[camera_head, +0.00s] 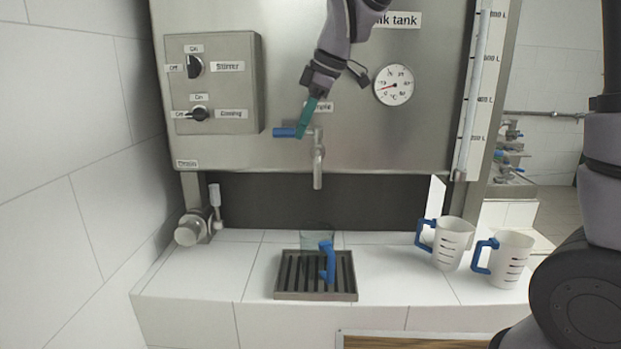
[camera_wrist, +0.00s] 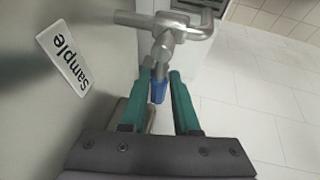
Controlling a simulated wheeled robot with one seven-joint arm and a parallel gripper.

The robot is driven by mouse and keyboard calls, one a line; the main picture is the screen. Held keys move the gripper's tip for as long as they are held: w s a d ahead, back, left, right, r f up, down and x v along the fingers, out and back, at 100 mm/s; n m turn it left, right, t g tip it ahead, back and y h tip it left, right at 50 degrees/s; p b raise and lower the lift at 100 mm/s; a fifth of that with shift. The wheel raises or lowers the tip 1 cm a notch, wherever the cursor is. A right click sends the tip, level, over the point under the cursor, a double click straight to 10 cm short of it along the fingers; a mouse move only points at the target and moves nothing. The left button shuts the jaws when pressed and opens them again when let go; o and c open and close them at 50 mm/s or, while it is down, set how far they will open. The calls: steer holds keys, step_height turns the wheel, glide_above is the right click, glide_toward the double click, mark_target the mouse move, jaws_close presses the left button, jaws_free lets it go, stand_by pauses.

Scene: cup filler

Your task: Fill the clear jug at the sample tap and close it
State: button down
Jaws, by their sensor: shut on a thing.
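The sample tap (camera_head: 318,160) sticks out of the steel tank front, its spout pointing down. Its blue lever (camera_head: 284,132) points left in the head view. My gripper (camera_head: 303,124) has its teal fingers shut on the blue lever, which also shows between the fingertips in the wrist view (camera_wrist: 158,92). The clear jug (camera_head: 316,236) stands upright on the dark drip grate (camera_head: 290,293), below the spout, with its blue handle towards the front. I see no stream below the spout, and I cannot tell the level in the jug.
Two white jugs (camera_head: 452,243) (camera_head: 508,259) with blue handles stand on the tiled counter at the right. A drain valve (camera_head: 195,228) is at the left. A switch box (camera_head: 214,83) and a dial gauge (camera_head: 394,85) are on the tank. The counter left of the grate is clear.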

stand_by(0.3)
steer(key=shift+s+d+n+g, duration=0.1)
steer(key=shift+s+n+g, duration=0.2)
steer(key=shift+n, duration=0.55)
steer(key=shift+s+d+n+g, duration=0.15)
steer(key=shift+n+g, duration=0.25)
steer(key=shift+n, duration=0.45)
steer(key=shift+s+d+n+g, duration=0.2)
steer(key=shift+n+g, duration=0.2)
steer(key=shift+n, duration=0.5)
steer(key=shift+s+d+n+g, duration=0.15)
steer(key=shift+n+g, duration=0.25)
steer(key=shift+n, duration=0.5)
steer(key=shift+a, duration=0.1)
